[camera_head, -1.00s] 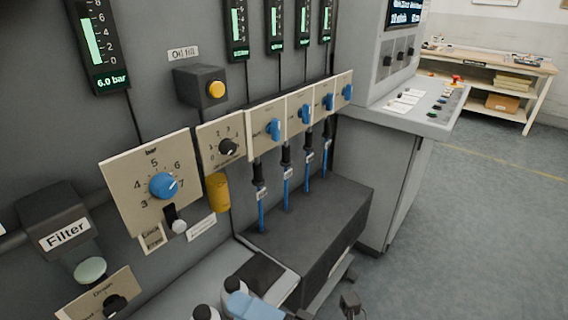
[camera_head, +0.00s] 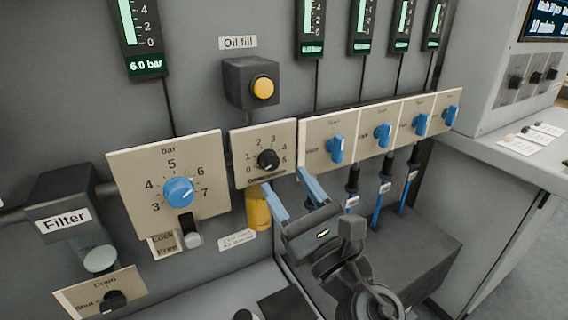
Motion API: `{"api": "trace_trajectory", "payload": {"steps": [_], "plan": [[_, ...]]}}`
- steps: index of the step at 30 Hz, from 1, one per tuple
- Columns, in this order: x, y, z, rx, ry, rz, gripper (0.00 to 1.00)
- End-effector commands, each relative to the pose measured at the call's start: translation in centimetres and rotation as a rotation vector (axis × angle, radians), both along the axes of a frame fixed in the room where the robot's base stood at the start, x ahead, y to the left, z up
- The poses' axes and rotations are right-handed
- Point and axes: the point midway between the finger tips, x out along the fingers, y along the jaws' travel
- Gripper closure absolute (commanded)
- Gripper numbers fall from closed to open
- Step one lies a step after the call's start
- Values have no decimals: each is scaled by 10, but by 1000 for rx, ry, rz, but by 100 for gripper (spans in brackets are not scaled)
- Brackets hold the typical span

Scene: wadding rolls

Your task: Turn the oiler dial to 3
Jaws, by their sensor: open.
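The oiler dial (camera_head: 268,160) is a small black knob on a beige plate marked 0 to 5, in the middle of the grey panel. Where its pointer stands is too small to tell. A yellow cylinder (camera_head: 257,208) hangs below the plate. My gripper (camera_head: 285,178) has two blue fingers spread apart with nothing between them. Its fingertips show just below and to the right of the dial, in front of the panel. They do not visibly grip the dial; the gap in depth is hard to judge.
Left of the dial is a pressure plate with a blue knob (camera_head: 179,192) and a lock lever (camera_head: 190,236). Above is the yellow oil fill button (camera_head: 263,88). Right are several blue valve handles (camera_head: 336,148). A dark box (camera_head: 430,250) juts out below them.

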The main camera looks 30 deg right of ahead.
Motion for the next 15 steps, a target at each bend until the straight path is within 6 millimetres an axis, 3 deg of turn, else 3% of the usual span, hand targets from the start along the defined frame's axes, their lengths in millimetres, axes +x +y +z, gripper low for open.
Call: {"api": "trace_trajectory", "payload": {"steps": [6, 15], "plan": [[27, 1, 13, 1, 0, 0, 42], [36, 1, 14, 2, 1, 1, 42]]}}
